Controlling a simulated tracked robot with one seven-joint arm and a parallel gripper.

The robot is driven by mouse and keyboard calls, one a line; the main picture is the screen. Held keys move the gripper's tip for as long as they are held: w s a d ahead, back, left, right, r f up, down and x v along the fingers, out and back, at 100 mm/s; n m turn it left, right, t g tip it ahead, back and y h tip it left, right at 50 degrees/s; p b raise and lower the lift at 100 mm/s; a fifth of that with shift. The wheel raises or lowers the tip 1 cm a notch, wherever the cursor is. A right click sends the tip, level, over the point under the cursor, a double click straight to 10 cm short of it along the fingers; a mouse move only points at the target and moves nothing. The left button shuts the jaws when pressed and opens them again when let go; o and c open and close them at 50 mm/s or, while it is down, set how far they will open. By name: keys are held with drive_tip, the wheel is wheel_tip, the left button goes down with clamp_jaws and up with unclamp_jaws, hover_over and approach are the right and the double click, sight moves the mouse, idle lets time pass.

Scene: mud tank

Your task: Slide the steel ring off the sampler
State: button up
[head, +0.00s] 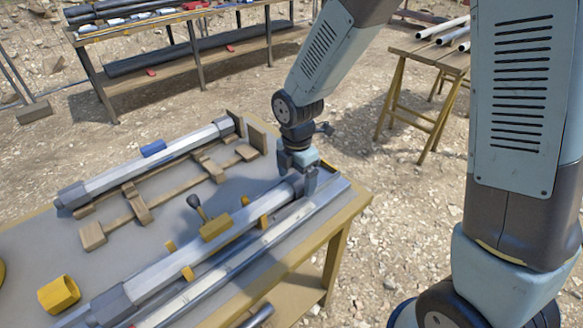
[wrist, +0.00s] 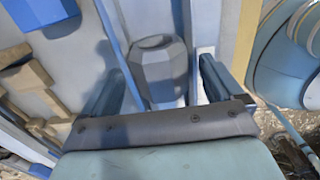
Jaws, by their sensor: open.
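A long grey sampler tube (head: 196,245) lies on the near side of the workbench, with a tan block on its middle. At its right end, my gripper (head: 298,181) points down with its fingers apart. In the wrist view, a dull grey faceted steel ring (wrist: 158,72) sits between the open fingers of my gripper (wrist: 158,76). Gaps show on both sides of it, so the fingers do not seem to grip it. In the head view, the gripper partly hides that end and the ring.
A second tube (head: 110,180) with a blue block lies in a wooden cradle at the back. A yellow hexagonal piece (head: 58,294) sits at the front left. A small dark-knobbed lever (head: 196,204) stands near the tan block. Other benches stand behind.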

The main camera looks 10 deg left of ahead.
drive_tip(key=shift+f, duration=0.15)
drive_tip(key=c, duration=1.4)
drive_tip(key=shift+o, duration=0.2)
drive_tip(key=shift+w+d, duration=1.9)
drive_tip(key=shift+w, duration=0.3)
drive_tip(key=o, duration=1.4)
drive_tip(key=shift+c, duration=0.2)
wheel_tip(320, 180, up, 14)
drive_tip(key=shift+s+f, duration=0.1)
drive_tip(key=shift+f, duration=0.05)
